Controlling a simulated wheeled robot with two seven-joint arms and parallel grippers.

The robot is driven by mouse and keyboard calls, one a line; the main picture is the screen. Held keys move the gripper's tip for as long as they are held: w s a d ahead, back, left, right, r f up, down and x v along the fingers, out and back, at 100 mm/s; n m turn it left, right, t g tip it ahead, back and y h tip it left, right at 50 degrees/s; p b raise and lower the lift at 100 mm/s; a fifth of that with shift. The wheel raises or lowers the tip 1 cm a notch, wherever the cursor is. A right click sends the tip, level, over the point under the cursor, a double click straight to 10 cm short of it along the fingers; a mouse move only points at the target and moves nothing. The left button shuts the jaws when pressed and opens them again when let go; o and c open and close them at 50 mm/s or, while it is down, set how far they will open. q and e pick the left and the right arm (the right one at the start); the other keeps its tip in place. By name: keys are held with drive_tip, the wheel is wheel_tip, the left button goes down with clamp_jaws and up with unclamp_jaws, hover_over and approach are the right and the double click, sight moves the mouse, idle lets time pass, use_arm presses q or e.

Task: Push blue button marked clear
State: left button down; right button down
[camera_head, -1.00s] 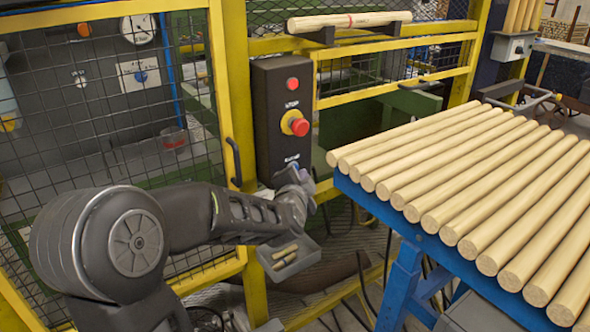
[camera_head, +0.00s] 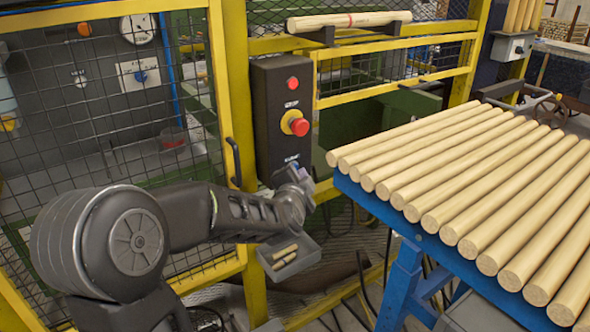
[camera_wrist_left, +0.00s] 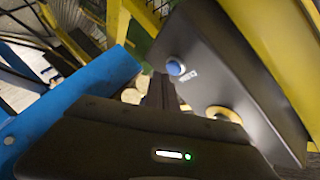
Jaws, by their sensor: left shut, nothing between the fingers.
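The black control box (camera_head: 268,125) is fixed to the yellow guard frame. It carries a red lamp (camera_head: 292,84) at the top and a red mushroom button (camera_head: 299,126) on a yellow base. The blue button (camera_wrist_left: 175,68) shows in the left wrist view, with a small label beside it; in the head view my gripper hides it. My left gripper (camera_wrist_left: 160,88) is shut and empty, with its fingers close to the blue button. I cannot tell whether they touch it. My right gripper is not in view.
A blue table (camera_head: 402,225) bearing a row of several turned wooden rods (camera_head: 470,190) stands just right of my left gripper. A grey tray (camera_head: 304,252) with short wood pieces is below the gripper. The mesh guard door (camera_head: 232,80) has a black handle (camera_head: 233,160).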

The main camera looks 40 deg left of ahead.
use_arm(q)
drive_tip(key=shift+a, duration=0.2)
drive_tip(key=shift+w+a, duration=0.15)
drive_tip(key=shift+a, duration=0.25)
idle(0.8)
drive_tip(key=shift+d, duration=0.1)
drive_tip(key=shift+s+d, duration=0.25)
drive_tip(key=shift+d, duration=0.4)
drive_tip(key=d, duration=0.2)
drive_tip(key=s+d+p, duration=0.1)
drive_tip(key=d, duration=0.2)
drive_tip(key=shift+s+p, duration=0.2)
drive_tip(key=shift+p, duration=0.1)
drive_tip(key=shift+a, duration=0.1)
idle(0.8)
